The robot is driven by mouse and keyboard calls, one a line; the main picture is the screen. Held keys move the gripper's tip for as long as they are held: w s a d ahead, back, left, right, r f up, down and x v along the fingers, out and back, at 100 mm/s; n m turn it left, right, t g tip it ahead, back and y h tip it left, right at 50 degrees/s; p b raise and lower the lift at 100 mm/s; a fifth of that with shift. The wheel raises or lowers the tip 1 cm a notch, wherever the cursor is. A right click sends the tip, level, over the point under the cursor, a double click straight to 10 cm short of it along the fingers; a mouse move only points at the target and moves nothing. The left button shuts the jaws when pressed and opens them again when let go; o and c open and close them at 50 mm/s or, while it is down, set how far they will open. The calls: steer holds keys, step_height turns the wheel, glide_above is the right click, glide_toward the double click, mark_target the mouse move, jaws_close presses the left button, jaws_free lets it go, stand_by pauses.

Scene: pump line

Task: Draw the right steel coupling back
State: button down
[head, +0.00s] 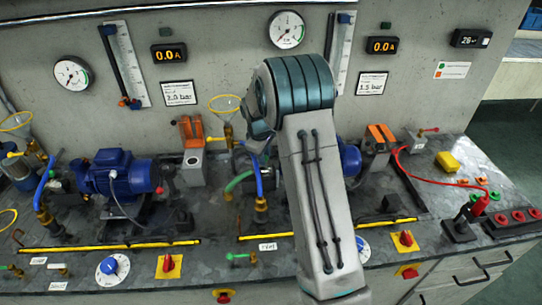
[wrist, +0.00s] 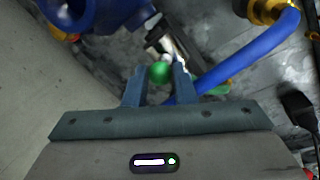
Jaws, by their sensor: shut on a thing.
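In the wrist view my gripper (wrist: 160,78) has its two fingers on either side of a round green knob (wrist: 160,71), shut on it. Just beyond the knob is a dark and bright steel fitting (wrist: 167,42), which looks like the steel coupling; the fingers and knob partly hide it. It lies beside the blue pump body (wrist: 110,14). In the head view my arm covers the gripper, the coupling and most of the right blue pump (head: 349,158).
A blue hose (wrist: 250,62) with a brass end (wrist: 268,10) runs close to the right of my fingers. In the head view the left blue pump (head: 118,174), a valve stand (head: 193,165) and a yellow strip (head: 120,245) share the crowded bench. A grey wall stands behind.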

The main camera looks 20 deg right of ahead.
steer(key=a, duration=0.3)
steer(key=shift+w+a, duration=0.15)
steer(key=shift+w, duration=0.15)
steer(key=c, duration=1.5)
jaws_free()
steer(key=o, duration=0.3)
steer(key=shift+a, duration=0.25)
step_height(320, 180, up, 14)
steer(key=s+a+b, duration=0.1)
steer(key=s, duration=0.1)
steer(key=shift+a+f+b, duration=0.2)
steer(key=shift+a+b, duration=0.1)
steer(key=shift+b, duration=0.1)
